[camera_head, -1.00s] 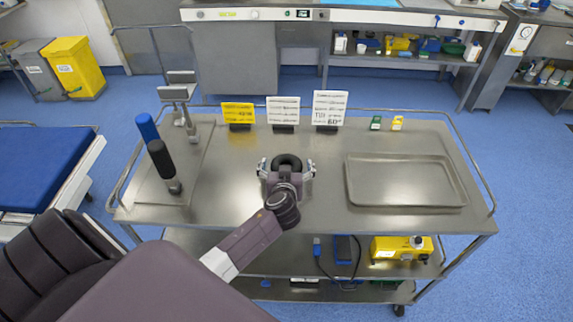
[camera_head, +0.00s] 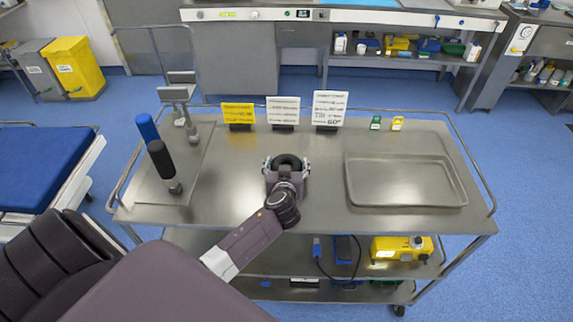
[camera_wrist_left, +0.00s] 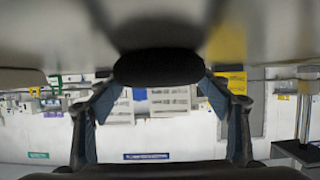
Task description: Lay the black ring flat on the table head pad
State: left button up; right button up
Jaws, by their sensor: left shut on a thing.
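The black ring (camera_head: 287,162) is at the middle of the steel trolley top, at my left gripper. My left gripper (camera_head: 286,165) is shut on the ring, with a finger at each side of it. In the left wrist view the black ring (camera_wrist_left: 158,66) shows as a dark band between the fingertips of the left gripper (camera_wrist_left: 158,80), against the metal surface. Part of the ring is hidden by the gripper in the head view. A blue pad (camera_head: 42,165) of a table shows at the left edge, apart from the trolley. My right gripper is not in view.
The trolley top (camera_head: 240,200) has a low rail around it. A shallow steel tray (camera_head: 405,204) is at right. Upright signs (camera_head: 283,108) stand along the back.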

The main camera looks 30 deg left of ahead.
pick_arm(q)
jog(key=shift+r, duration=0.5)
jog(key=c, duration=0.5)
notch_tip(320, 180, up, 3)
jog(key=shift+f, duration=0.1)
grip_shut()
notch_tip(320, 180, up, 16)
jog(key=b, duration=0.1)
jog(key=c, duration=0.7)
grip_release()
jog(key=o, duration=2.2)
